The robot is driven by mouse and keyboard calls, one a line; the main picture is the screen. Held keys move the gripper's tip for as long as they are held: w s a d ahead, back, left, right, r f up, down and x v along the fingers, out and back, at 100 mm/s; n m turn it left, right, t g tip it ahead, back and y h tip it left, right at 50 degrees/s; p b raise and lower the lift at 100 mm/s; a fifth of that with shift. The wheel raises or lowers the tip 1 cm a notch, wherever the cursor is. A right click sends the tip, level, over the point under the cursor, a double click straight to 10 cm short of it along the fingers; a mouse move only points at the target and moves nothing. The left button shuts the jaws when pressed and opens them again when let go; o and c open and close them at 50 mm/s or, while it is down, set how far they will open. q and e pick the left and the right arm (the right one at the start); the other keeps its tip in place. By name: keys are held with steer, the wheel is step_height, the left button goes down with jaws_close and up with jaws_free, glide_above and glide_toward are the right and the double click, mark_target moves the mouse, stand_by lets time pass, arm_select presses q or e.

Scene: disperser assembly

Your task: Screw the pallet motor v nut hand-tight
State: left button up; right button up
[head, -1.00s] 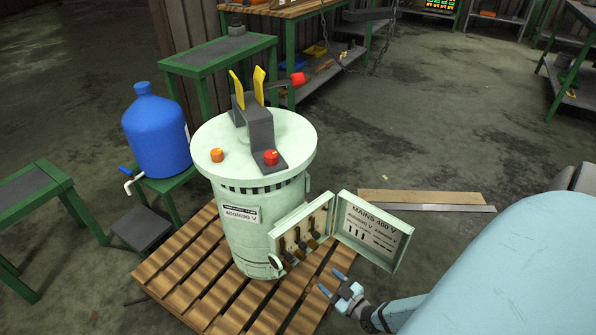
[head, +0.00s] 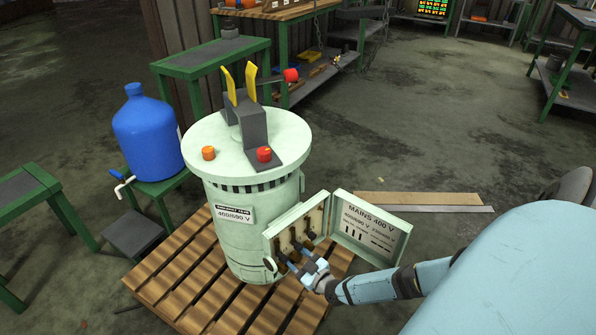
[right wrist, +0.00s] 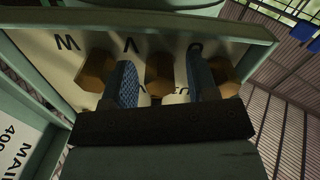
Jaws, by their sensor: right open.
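The pale green motor (head: 232,225) stands on a slatted wooden pallet (head: 185,285). Its terminal box (head: 282,222) is open, with the lid (head: 370,228) swung to the right. In the right wrist view three brass-coloured hex nuts stand in a row under letters. The middle one, the v nut (right wrist: 158,72), sits between the two fingers of my right gripper (right wrist: 160,85). The fingers are open, one on each side of it, with visible gaps. In the head view my right gripper (head: 296,262) is at the box's front and partly hides the terminals. My left gripper is out of view.
The lid stands close to the right of my right gripper. A blue jug (head: 150,135) sits on a green stand at left. Green workbenches (head: 210,62) stand behind. Planks (head: 420,200) lie on the floor at right.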

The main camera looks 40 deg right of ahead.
steer(key=c, duration=0.9)
